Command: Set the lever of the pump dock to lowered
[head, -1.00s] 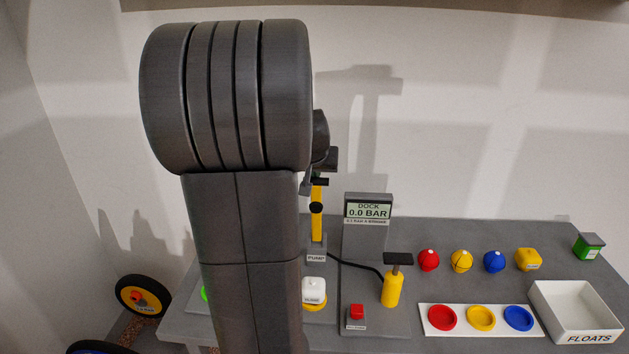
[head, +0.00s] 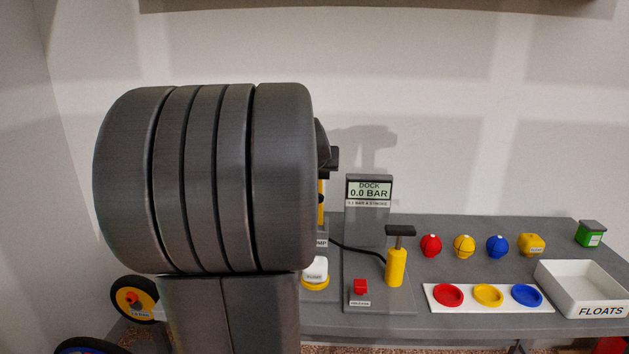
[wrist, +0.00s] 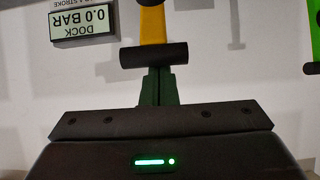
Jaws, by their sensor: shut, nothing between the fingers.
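The pump dock's display (head: 369,190) reads 0.0 BAR in the head view; it shows upside down in the wrist view (wrist: 84,24). A yellow lever (head: 320,203) stands left of it, mostly hidden by my arm. The wrist view shows this lever (wrist: 153,25) with a black crossbar (wrist: 153,55) at its end. My gripper (wrist: 158,76) is shut and empty, its fingertips right at the crossbar; I cannot tell if they touch. In the head view the fingers are hidden behind my arm.
A yellow pump (head: 396,267) with a black T-handle and a red button (head: 360,287) stand on the bench right of the lever. Coloured floats, a white ring tray (head: 432,291) and a white FLOATS box (head: 592,309) lie farther right.

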